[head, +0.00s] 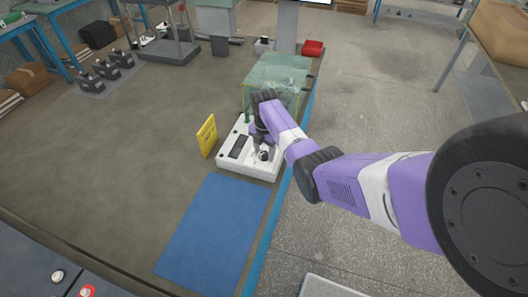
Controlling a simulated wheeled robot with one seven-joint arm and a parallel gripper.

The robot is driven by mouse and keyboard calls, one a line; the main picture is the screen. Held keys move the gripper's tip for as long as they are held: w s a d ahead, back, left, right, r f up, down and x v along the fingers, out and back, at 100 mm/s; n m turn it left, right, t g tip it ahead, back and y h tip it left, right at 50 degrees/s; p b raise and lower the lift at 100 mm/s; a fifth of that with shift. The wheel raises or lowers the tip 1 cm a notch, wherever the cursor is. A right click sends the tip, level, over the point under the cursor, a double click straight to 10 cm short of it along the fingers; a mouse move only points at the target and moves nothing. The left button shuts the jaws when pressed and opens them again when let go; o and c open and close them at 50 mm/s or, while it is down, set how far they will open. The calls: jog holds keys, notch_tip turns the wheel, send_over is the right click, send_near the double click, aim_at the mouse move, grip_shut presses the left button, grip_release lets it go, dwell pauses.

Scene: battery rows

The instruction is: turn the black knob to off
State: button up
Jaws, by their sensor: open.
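A white box (232,161) stands on the dark bench top, with a black rectangular part (238,146) on its upper face. A small dark shape (264,155) near the box's right side looks like the black knob, but it is too small to read its setting. My gripper (260,147) points down over the right part of the box, close to this shape. Its fingers are open, but they are tiny here, and I cannot tell whether they touch the knob or stand around it.
A yellow sign (206,135) stands just left of the box. A greenish transparent case (277,75) stands right behind it. A blue mat (213,232) lies in front. The bench's blue edge (262,245) runs along the right.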

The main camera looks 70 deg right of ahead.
aim_at(264, 152)
jog(key=shift+r, duration=0.1)
notch_tip(264, 152, up, 8)
jog(key=shift+f, duration=0.2)
dwell(0.7)
